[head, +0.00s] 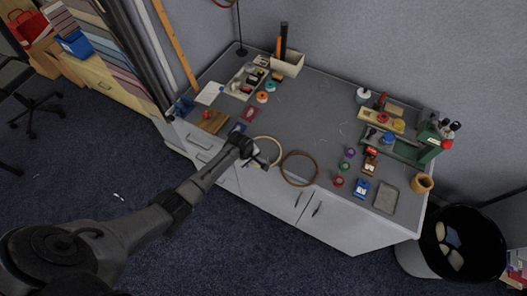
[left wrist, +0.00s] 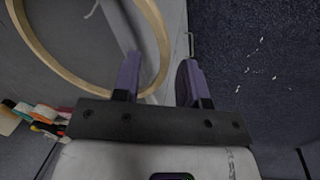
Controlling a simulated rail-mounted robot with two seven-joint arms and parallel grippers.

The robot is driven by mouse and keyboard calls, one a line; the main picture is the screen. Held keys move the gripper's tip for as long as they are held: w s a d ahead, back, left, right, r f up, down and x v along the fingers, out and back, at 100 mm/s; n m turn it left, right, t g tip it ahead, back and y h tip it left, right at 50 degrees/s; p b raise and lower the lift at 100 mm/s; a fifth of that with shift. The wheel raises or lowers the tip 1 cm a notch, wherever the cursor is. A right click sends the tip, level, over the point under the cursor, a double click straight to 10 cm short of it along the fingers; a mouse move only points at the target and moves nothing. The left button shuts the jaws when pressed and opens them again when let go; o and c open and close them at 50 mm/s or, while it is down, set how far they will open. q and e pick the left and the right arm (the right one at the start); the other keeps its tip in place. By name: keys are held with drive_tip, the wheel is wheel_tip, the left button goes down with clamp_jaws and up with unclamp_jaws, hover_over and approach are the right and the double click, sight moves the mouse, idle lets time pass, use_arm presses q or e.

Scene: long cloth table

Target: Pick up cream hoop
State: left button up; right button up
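The cream hoop (head: 279,148) lies near the front edge of the grey table, left of a brown hoop (head: 284,175). My left gripper (head: 266,161) is at the cream hoop's near side and hides part of it. In the left wrist view the cream hoop (left wrist: 161,40) fills the upper left. My left gripper (left wrist: 158,80) is open there, and the hoop's rim shows between its two fingers, with gaps on both sides. I cannot tell whether a finger touches the rim. My right gripper is not in view.
The table (head: 305,115) is clear in its middle. Small spools, tins and a grey tray (head: 386,197) stand at the right. A wooden block (head: 213,122) and a parts tray (head: 245,82) are at the left. A bin (head: 420,258) stands on the floor at the right.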

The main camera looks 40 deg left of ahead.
use_arm(q)
drive_tip(key=shift+c, duration=0.5)
clamp_jaws()
